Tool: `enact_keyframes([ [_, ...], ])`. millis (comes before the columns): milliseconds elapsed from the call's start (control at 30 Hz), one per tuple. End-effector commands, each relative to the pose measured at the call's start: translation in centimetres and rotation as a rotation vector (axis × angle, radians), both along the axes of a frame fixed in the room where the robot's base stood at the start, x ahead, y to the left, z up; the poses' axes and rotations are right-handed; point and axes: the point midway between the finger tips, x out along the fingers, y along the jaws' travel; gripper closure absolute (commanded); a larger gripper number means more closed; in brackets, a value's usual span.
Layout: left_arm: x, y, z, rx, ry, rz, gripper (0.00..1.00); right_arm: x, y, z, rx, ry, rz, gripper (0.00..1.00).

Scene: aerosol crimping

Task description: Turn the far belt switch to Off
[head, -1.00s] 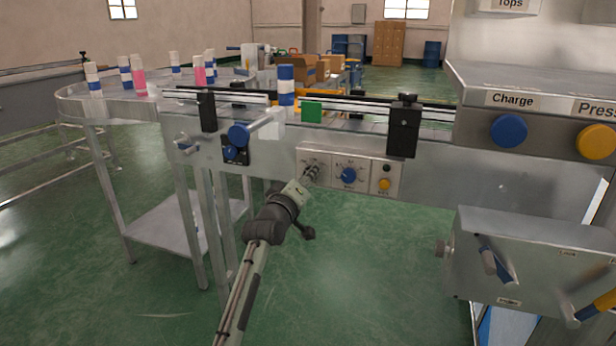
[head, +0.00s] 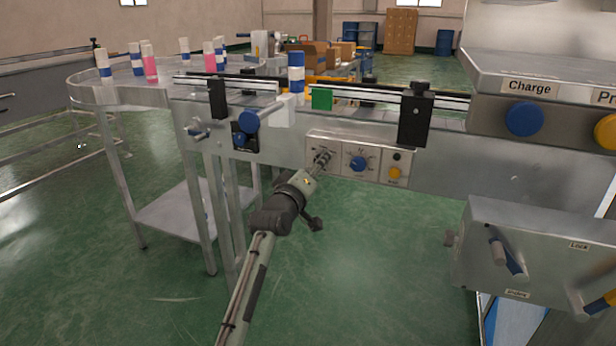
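A pale control panel (head: 343,173) is on the front of the conveyor. It carries a blue dial (head: 358,163) in the middle and a yellow button (head: 394,173) with a dark round part above it at the right. My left gripper (head: 322,159) is at the panel's left section. Its fingers cover whatever switch is there, so I cannot see its setting or whether they grip it. A separate blue switch on a dark plate (head: 240,140) is further left on the conveyor front, apart from the gripper. I cannot read which one is labelled as the belt switch. My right gripper is not in view.
A round table (head: 120,95) with several white, blue and pink cans feeds the conveyor at the left. A blue-banded can (head: 296,72) and a green block (head: 322,98) are above the panel. A grey lever box (head: 540,250) is at the lower right.

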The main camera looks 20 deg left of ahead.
Motion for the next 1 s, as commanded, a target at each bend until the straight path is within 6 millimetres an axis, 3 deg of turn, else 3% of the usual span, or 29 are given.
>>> enact_keyframes([
  [300,-6.8,0.3,-0.1,0.0,0.001,0.001,0.49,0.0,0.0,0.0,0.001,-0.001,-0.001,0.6],
  [500,-9.8,0.3,0.0,-0.001,0.0,0.0,0.49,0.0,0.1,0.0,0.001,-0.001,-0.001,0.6],
  [700,-10.8,0.4,0.0,-0.001,0.0,0.0,0.49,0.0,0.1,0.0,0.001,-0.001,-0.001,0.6],
  [1000,-10.8,0.4,0.1,-0.001,-0.001,-0.001,0.49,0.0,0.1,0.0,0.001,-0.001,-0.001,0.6],
])
